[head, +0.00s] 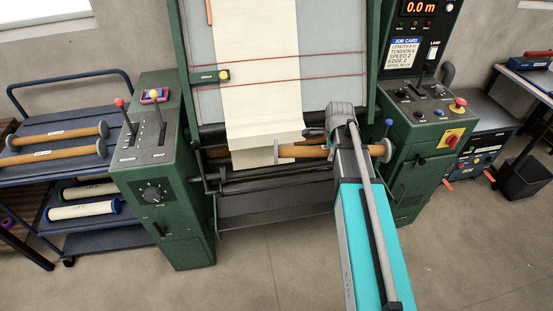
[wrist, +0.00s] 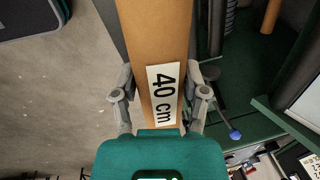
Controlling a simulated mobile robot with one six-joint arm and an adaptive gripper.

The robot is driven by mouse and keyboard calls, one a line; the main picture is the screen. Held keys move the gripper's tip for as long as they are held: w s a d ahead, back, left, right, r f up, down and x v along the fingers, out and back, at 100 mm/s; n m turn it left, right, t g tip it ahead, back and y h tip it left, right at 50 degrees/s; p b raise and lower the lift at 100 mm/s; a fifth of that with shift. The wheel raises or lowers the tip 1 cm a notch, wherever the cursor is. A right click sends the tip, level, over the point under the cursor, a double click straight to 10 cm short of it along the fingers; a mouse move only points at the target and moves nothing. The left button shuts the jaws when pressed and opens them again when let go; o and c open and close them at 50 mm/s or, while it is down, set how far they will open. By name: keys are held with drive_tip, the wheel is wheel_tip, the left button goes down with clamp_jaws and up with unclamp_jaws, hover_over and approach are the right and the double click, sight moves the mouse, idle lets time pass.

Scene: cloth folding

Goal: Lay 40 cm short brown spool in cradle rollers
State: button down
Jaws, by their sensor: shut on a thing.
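The short brown spool (head: 312,152) lies crosswise in front of the machine, with a grey flange at its right end. In the wrist view the spool (wrist: 155,35) bears a white "40 cm" label. My gripper (head: 341,128) is shut on it, with a finger on each side of the label in the wrist view (wrist: 162,95). The dark cradle rollers (head: 268,181) run below and behind the spool. I cannot tell whether the spool touches them. Pale cloth (head: 262,85) hangs down behind the spool's left part.
A green control cabinet (head: 165,185) with levers stands left, and another (head: 425,125) with a red knob stands right. A blue cart (head: 55,128) holds other spools at far left. A short brown piece (head: 216,153) shows left of the cloth. The floor in front is clear.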

drive_tip(key=shift+s, duration=0.2)
drive_tip(key=shift+a, duration=0.3)
